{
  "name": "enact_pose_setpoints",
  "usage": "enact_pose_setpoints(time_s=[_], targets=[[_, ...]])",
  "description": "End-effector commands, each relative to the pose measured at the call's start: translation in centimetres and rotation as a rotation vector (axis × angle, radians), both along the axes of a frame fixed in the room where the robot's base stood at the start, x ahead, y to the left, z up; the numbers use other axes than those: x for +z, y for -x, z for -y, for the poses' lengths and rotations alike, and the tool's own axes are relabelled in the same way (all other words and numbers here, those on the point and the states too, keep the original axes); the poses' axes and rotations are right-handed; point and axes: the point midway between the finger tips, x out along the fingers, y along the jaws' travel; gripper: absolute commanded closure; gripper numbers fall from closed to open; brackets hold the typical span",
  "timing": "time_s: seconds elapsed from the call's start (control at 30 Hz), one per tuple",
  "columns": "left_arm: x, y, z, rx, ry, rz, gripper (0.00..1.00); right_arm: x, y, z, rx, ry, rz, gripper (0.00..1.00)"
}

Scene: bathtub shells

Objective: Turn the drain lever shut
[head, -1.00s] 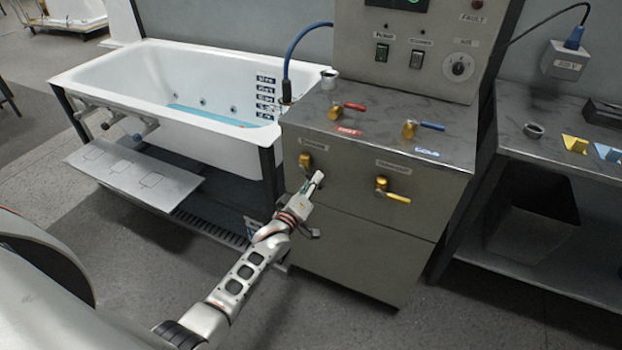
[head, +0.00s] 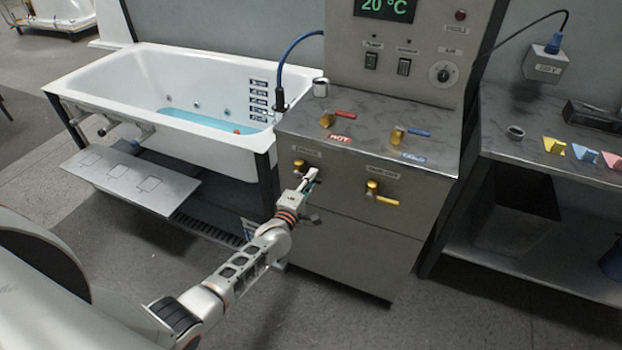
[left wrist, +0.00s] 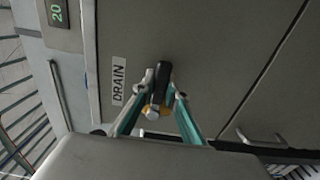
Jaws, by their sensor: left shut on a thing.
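The drain lever (left wrist: 163,82) shows in the left wrist view as a dark handle on a brass valve body (left wrist: 152,112), beside a label reading DRAIN (left wrist: 119,81). In the head view the brass drain valve (head: 299,165) is on the upper left of the grey cabinet front. My left gripper (head: 313,174) is at this valve, and its handle is mostly hidden there by the fingers. In the left wrist view my left gripper (left wrist: 165,88) has its fingertips on both sides of the dark handle, shut on it. My right gripper is not in view.
A second brass valve with a yellow lever (head: 381,195) is to the right on the cabinet (head: 345,245). Red (head: 338,114) and blue (head: 412,131) levers are on its top. A white bathtub (head: 90,92) holding blue water stands left; a side table (head: 500,140) stands right.

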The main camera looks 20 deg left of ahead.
Motion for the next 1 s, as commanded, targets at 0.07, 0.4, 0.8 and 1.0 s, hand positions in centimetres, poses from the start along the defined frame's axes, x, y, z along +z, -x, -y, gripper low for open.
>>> enact_pose_setpoints(time_s=[0.07,0.4,0.8,1.0], targets=[[-0.04,0.05,0.03,-0.001,0.01,-0.002,1.0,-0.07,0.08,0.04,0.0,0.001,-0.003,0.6],[-0.01,0.04,0.04,0.0,0.02,-0.002,1.0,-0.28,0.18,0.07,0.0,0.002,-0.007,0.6],[0.06,0.01,0.02,0.0,0.016,-0.001,0.69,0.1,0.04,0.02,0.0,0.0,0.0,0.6],[-0.02,0.55,0.0,0.0,0.015,-0.002,0.69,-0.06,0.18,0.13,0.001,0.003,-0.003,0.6]])
